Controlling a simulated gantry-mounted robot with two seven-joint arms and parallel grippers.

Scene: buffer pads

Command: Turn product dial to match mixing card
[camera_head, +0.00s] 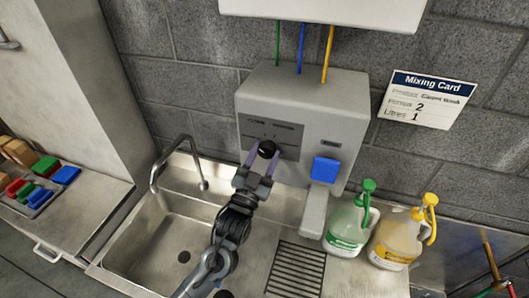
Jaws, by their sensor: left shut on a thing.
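The product dial (267,148) is a black knob on the dark panel of a grey wall dispenser (254,104). My left gripper (264,158) reaches up from below and is shut on the dial, one finger on each side. The dial's pointer and the panel print are too small to read. The mixing card (428,99) hangs on the wall at the right, slightly tilted. It has a dark blue header, a product line too blurred to read surely, a line with 2, and "Litres 1". Only a small dark part at the bottom edge may belong to my right arm; its gripper is not visible.
A blue button (325,169) sits right of the dial above a grey spout. A green jug (348,224) and a yellow jug (399,240) stand on the counter right of it. A metal faucet (168,160) rises at the left over the sink (148,232). Coloured blocks lie far left.

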